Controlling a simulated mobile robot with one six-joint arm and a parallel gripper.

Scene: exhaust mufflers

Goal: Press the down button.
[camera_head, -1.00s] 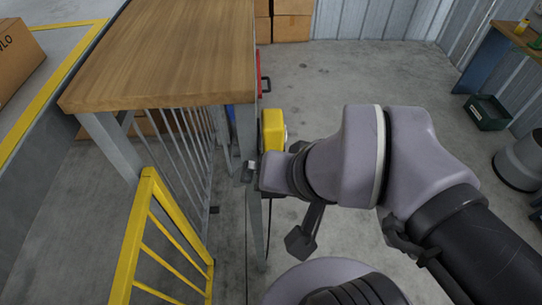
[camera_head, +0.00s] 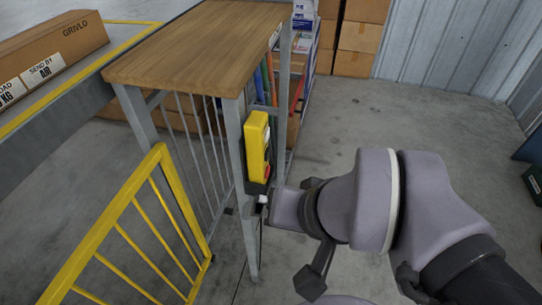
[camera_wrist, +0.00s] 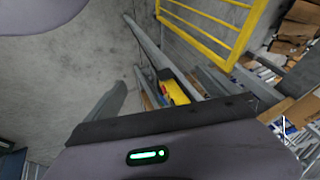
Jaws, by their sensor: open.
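A yellow control box (camera_head: 258,147) is fixed upright to the near leg of the wood-topped table, with its button face turned right and seen edge-on. A small red part shows on that face, but I cannot make out the down button. The box also shows in the wrist view (camera_wrist: 174,91), partly hidden by my gripper's dark edge. My gripper (camera_head: 262,200) is open and empty, low and just right of the table leg in the head view, below the box. Its fingertips are small and partly hidden, and I cannot tell whether they touch anything.
The wooden tabletop (camera_head: 200,45) stands on grey legs with bars beneath. A yellow railing (camera_head: 125,225) is at front left. A brown carton (camera_head: 50,50) lies on the raised platform at left. Stacked cartons (camera_head: 357,40) stand behind.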

